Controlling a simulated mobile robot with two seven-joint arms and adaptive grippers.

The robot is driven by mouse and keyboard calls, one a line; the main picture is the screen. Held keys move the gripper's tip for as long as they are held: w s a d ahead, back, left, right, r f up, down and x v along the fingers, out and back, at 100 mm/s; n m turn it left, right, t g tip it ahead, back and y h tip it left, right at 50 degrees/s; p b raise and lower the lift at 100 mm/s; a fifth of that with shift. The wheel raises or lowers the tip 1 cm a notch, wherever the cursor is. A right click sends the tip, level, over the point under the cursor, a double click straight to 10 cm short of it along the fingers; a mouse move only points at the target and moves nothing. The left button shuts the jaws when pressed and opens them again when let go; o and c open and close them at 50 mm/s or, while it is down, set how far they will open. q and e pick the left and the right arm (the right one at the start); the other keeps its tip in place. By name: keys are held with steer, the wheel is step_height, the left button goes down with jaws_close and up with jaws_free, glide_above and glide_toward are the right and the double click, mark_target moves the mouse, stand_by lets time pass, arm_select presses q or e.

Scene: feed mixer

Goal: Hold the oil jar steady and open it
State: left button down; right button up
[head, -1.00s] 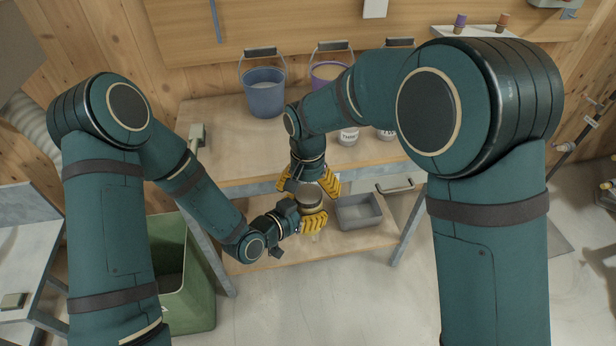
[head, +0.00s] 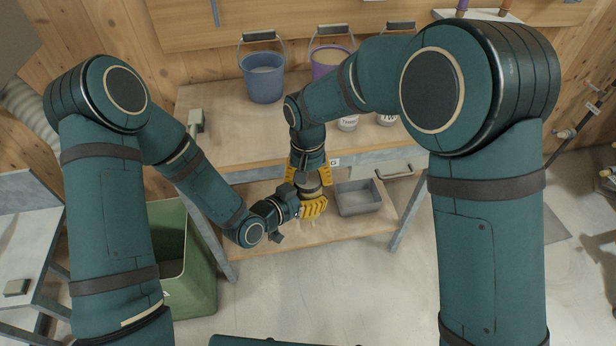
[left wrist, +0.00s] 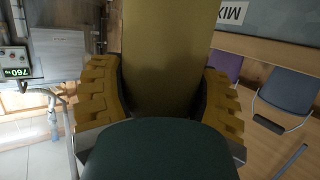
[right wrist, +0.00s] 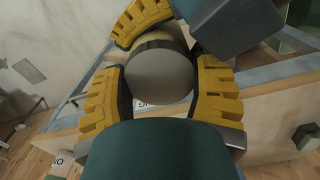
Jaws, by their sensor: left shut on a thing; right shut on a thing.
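The oil jar (head: 309,189) is held upright in front of the bench, only a small part of it showing in the head view. My left gripper (head: 306,207) is shut on its body from the side. In the left wrist view the yellow-brown jar body (left wrist: 166,60) fills the space between the yellow fingers. My right gripper (head: 309,174) comes from above and is shut on the jar's top. In the right wrist view the round grey lid (right wrist: 160,75) lies between its fingers. I cannot tell whether the lid is loosened.
A blue bucket (head: 263,80) and a purple bucket (head: 330,60) stand on the bench (head: 225,125), near small labelled tubs (head: 348,123). A grey tray (head: 358,198) sits on the lower shelf, right of the grippers. A green bin (head: 190,250) stands at left.

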steer(key=shift+n, duration=0.3)
steer(key=o, duration=1.2)
steer(key=shift+o, duration=0.2)
steer(key=shift+r, duration=2.2)
steer(key=shift+o, duration=0.4)
steer(key=shift+r+m, duration=1.4)
steer(key=shift+r, duration=0.25)
steer(key=shift+f, duration=3.85)
